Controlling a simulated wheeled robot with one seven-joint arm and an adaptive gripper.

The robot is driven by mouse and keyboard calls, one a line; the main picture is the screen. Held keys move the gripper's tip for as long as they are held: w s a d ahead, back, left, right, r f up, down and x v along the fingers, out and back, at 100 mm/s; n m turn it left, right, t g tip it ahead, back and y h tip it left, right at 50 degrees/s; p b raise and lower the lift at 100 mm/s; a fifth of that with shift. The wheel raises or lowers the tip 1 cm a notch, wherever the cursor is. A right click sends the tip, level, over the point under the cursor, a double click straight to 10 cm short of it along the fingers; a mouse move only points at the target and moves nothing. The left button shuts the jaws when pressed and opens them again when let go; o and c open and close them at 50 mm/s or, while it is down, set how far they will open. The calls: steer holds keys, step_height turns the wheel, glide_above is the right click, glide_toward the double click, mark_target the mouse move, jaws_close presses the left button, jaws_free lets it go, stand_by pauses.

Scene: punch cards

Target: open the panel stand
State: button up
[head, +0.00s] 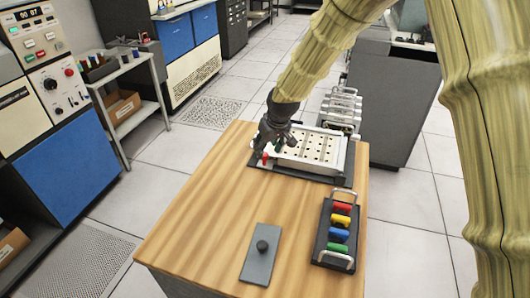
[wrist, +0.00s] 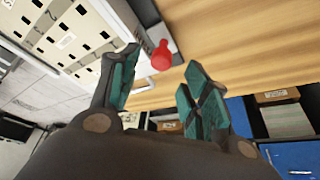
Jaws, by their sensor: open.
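The panel stand, with a pale panel full of dark holes (head: 316,149) on a dark base, sits at the far end of the wooden table. A red knob (head: 265,158) is at its left end. The holed panel also shows at the upper left of the wrist view (wrist: 68,22). The red knob (wrist: 162,58) is there on a grey bracket. My gripper (head: 264,148) is at the left end of the stand, by the knob. In the wrist view its teal-padded fingers are apart, with the knob showing in the gap between them. I cannot tell if they touch it.
A grey plate with a black knob (head: 260,262) lies at the table's front. To its right is a dark rack with red, yellow, blue and green pieces (head: 339,232). The wooden table (head: 205,215) is clear on its left. A dark grey cabinet (head: 392,100) stands behind.

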mark_target(265, 154)
steer(key=shift+p+x, duration=0.3)
steer(key=shift+x, duration=2)
steer(key=shift+s, duration=0.1)
jaws_close()
